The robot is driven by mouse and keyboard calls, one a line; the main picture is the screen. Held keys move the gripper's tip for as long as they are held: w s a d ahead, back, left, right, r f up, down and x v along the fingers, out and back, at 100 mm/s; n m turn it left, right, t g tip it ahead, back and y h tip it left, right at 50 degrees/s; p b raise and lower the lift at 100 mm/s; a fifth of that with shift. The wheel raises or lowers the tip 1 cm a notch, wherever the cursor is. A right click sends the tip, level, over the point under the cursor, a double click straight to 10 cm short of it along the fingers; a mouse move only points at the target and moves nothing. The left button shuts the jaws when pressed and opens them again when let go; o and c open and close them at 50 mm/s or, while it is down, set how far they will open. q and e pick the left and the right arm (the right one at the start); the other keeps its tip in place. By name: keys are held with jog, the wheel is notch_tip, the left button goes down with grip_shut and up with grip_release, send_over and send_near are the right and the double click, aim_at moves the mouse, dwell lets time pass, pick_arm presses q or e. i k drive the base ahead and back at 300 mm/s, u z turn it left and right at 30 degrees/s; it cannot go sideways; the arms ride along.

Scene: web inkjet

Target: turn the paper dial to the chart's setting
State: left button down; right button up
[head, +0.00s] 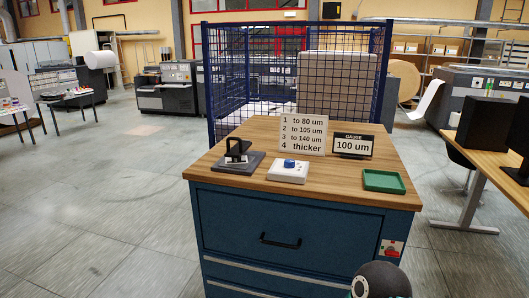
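The paper dial is a blue knob (289,163) on a white box (287,174) on the wooden top of a blue cabinet. Which way the knob points is too small to tell. Behind it stands the white chart (303,134), reading "1 to 80 um, 2 to 105 um, 3 to 140 um, 4 thicker". To the chart's right, a black-framed gauge sign (352,145) reads "GAUGE 100 um". Neither gripper is in view; a dark rounded part at the bottom edge, right of centre, seems to be mine.
A dark device with an upright black handle (237,150) stands left of the white box. A green tray (384,181) lies at the right of the wooden top (335,187). A blue mesh cage (225,85) stands behind the cabinet (290,228). The top's front strip is clear.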

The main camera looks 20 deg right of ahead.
aim_at(289, 163)
jog(key=z, duration=0.1)
jog(key=i, duration=0.85)
jog(key=z, duration=0.6)
